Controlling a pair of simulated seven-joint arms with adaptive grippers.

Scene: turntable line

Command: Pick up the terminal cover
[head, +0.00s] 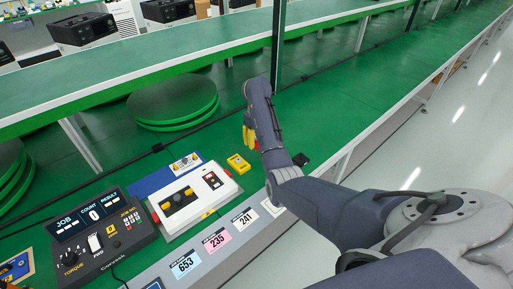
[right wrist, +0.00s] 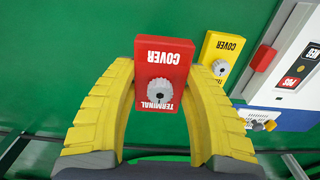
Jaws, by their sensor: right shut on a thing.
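The red terminal cover (right wrist: 178,62), a block with white lettering and a grey knob, sits between the yellow fingers of my right gripper (right wrist: 161,72) in the right wrist view. The fingers are shut on its sides. In the head view my right gripper (head: 249,136) points down over the green work surface, and its arm and fingers hide most of the red cover. I cannot tell whether the cover touches the surface. My left gripper is not in view.
A yellow cover (head: 238,163) lies close beside the gripper, also in the right wrist view (right wrist: 221,50). A white device (head: 195,199) on the green surface and a dark torque console (head: 100,238) stand to the left. A green turntable (head: 175,103) and raised conveyor (head: 180,53) lie behind.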

